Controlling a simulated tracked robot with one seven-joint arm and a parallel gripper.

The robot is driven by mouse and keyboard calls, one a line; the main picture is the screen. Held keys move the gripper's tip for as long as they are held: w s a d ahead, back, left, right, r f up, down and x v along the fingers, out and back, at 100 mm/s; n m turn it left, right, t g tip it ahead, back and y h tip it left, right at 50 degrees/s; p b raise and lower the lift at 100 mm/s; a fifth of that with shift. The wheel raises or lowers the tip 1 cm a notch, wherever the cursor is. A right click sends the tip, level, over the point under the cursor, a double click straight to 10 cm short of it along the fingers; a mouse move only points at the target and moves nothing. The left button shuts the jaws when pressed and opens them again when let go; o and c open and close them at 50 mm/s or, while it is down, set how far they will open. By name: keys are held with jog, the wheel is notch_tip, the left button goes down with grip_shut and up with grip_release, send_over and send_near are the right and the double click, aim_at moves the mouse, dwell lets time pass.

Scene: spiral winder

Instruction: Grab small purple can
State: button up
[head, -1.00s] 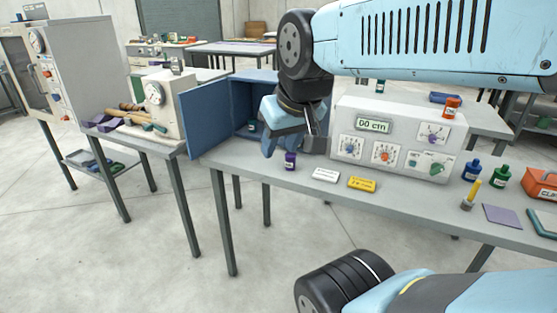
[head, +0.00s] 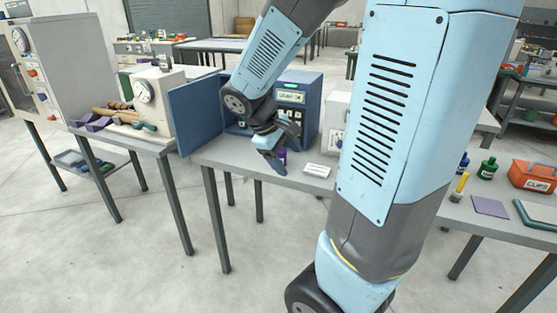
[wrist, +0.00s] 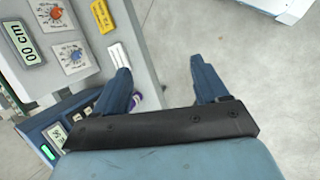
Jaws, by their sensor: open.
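The small purple can (head: 283,155) stands near the front edge of the table, mostly hidden behind my gripper in the head view. In the wrist view, a bit of the purple can (wrist: 137,100) with a white part shows just inside the left finger, which hides the rest. My gripper (head: 277,166) is low over the table edge at the can. In the wrist view my gripper (wrist: 159,68) has its two blue fingers wide apart, with mostly bare floor between them. I cannot tell whether a finger touches the can.
A blue open cabinet door (head: 200,117) stands left of my gripper, with a lit blue device (head: 297,100) behind. A white card (head: 317,170) lies right of it; a yellow card (wrist: 103,15) shows farther along. Open floor lies in front of the table.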

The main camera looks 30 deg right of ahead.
jog(key=w+d+f+n+h, duration=0.4)
jog(key=w+f+n+h, duration=0.3)
jog(key=w+f, duration=0.2)
jog(key=n+t+h, duration=0.4)
jog(key=n+t, duration=0.3)
jog(key=n, duration=0.3)
send_near(284, 152)
jog(key=x, duration=0.2)
jog(key=f+x, duration=0.1)
jog(key=x, duration=0.3)
jog(key=shift+w+d+f, duration=0.15)
jog(key=shift+w+d, duration=0.05)
jog(key=shift+w, duration=0.3)
jog(key=shift+w+x, duration=0.15)
jog(key=shift+x, duration=1.1)
jog(key=shift+w+x, duration=0.2)
jog(key=shift+x, duration=1.1)
jog(key=shift+a+f, duration=0.15)
jog(key=shift+c, duration=0.3)
jog(key=c, duration=1)
jog(key=shift+c, duration=0.2)
